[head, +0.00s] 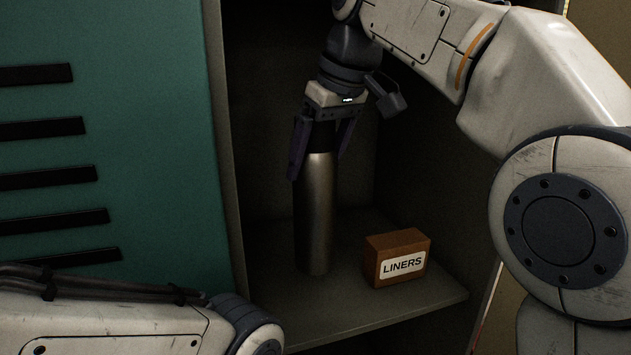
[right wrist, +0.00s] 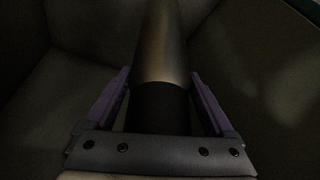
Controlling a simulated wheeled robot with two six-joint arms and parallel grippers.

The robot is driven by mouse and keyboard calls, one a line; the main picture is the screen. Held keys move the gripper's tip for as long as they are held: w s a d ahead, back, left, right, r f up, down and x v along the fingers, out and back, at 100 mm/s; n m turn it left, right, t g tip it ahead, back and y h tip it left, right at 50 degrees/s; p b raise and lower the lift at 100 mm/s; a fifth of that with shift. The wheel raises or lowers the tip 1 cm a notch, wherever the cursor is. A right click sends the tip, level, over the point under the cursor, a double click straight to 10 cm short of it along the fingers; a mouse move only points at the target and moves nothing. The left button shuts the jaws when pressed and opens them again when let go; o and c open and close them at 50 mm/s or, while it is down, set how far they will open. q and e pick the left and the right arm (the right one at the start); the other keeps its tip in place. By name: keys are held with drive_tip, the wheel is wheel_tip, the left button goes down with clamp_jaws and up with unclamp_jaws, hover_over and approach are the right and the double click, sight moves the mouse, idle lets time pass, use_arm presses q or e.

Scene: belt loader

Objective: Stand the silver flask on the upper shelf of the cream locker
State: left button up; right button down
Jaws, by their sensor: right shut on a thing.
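The silver flask (head: 315,215) is upright in the head view, with a dark cap at its top. Its base is at or just above a shelf (head: 375,308) inside the locker (head: 225,140); I cannot tell whether it touches. My right gripper (head: 317,165) comes from above and is shut on the flask near its dark top. In the right wrist view the flask (right wrist: 162,50) runs between the two purple fingers. My left gripper is out of view; only part of my left arm shows at the lower left.
A brown box labelled LINERS (head: 397,257) stands on the same shelf, to the right of the flask with a small gap. A green slotted panel (head: 150,150) is at the left. The shelf's front right part is bare.

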sight(316, 200)
wheel_tip(316, 200, down, 2)
drive_tip(key=shift+f+b, duration=0.15)
drive_tip(key=shift+b, duration=0.55)
drive_tip(key=shift+f, duration=1.85)
drive_tip(key=shift+w+f+p, duration=0.1)
drive_tip(key=shift+f+p, duration=0.05)
drive_tip(key=shift+p, duration=0.25)
drive_tip(key=shift+w+f, duration=0.1)
drive_tip(key=shift+f, duration=0.2)
drive_tip(key=shift+f, duration=0.15)
unclamp_jaws()
drive_tip(key=shift+v, duration=3.85)
drive_tip(key=shift+a, duration=0.1)
